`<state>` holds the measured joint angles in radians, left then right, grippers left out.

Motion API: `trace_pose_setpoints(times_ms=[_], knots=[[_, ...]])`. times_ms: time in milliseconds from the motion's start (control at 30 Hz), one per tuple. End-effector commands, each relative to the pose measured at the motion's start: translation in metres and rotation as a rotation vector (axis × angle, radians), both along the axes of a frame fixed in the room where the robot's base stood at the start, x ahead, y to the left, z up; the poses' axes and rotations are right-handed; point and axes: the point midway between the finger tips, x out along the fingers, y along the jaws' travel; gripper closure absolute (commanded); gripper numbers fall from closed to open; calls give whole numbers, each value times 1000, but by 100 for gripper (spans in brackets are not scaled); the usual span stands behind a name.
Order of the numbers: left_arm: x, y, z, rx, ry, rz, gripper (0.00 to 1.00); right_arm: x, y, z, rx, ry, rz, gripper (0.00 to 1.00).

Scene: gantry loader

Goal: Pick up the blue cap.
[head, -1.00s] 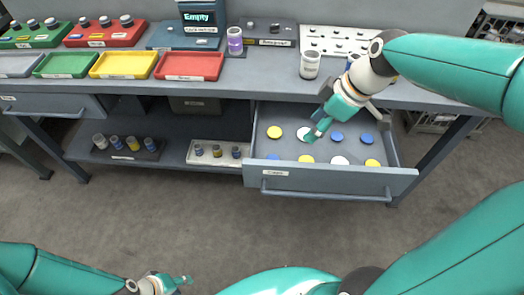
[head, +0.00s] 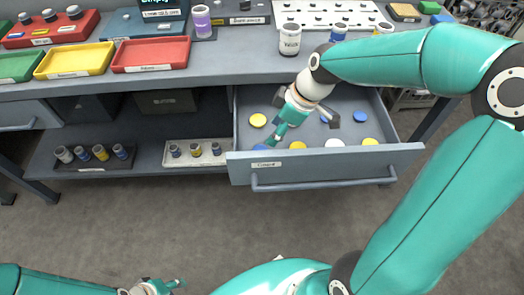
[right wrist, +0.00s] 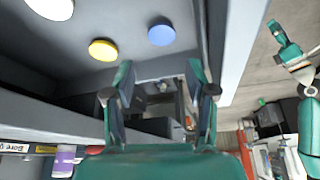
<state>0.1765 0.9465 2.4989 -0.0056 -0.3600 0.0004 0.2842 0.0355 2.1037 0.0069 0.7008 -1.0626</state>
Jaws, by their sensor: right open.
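The open drawer (head: 330,168) holds several round flat caps in blue, yellow and white. A blue cap (head: 261,147) lies at its front left, partly hidden by a finger of my right gripper (head: 298,130). Two more blue caps (head: 360,116) lie farther back, one partly covered by the gripper. In the right wrist view, a blue cap (right wrist: 162,34) lies beyond the spread, empty fingers of my right gripper (right wrist: 162,78), beside a yellow cap (right wrist: 102,50). I cannot tell whether the gripper touches any cap. My left gripper (head: 160,286) is low at the bottom edge, far from the drawer.
The drawer's front wall and handle (head: 335,184) stand close to my right gripper. Above is the bench top with a white labelled cup (head: 290,40), and a red tray (head: 151,54). A lower shelf holds a white rack (head: 196,160) of small vials. Floor ahead is clear.

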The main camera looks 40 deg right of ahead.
Motion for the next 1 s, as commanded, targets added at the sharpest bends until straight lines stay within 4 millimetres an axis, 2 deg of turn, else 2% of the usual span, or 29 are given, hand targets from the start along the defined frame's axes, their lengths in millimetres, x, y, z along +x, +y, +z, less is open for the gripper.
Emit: trace_pose_setpoints(times_ms=[33, 133, 467, 700, 833, 1000], knots=[[0, 0, -3, 0, 0, 0, 60, 3, 4, -12, 1, 3, 3, 44], [0, 0, -4, 0, 0, 0, 60, 8, 8, -27, 1, 3, 4, 44], [0, 0, -6, 0, 0, 0, 60, 14, 15, -49, 0, 2, 5, 44], [0, 0, -9, 0, 0, 0, 60, 19, 23, -81, 1, 2, 4, 44], [0, 0, -9, 0, 0, 0, 60, 22, 25, -89, 0, 0, 4, 44], [0, 0, -9, 0, 0, 0, 60, 22, 25, -89, 0, 0, 4, 44]])
